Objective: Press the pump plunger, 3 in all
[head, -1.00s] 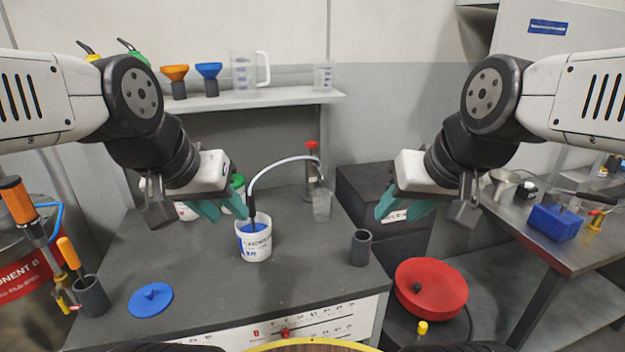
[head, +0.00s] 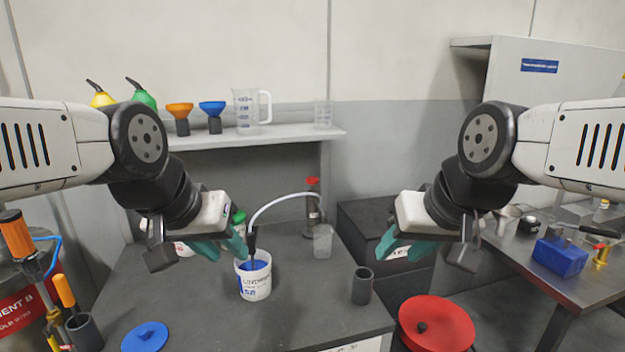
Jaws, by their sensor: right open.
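A white tub (head: 246,284) with blue marking and blue contents stands on the grey bench (head: 200,305). A black upright pump part (head: 252,242) rises from it. A pale hose (head: 285,200) arches from there to above a clear beaker (head: 322,242). A red-topped fitting (head: 312,184) stands behind the beaker; I cannot tell whether it joins the hose. My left gripper (head: 221,247) is open and empty, its teal fingers just left of the black pump part in the picture; contact is unclear. My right gripper (head: 404,247) is open and empty, to the right of the bench.
A dark cup (head: 362,287) stands right of the tub. A blue lid (head: 145,336) lies at front left. Funnels and jugs stand on the shelf (head: 280,136). A red round lid (head: 450,325) is low at right. A side table (head: 575,285) holds a blue block (head: 560,257).

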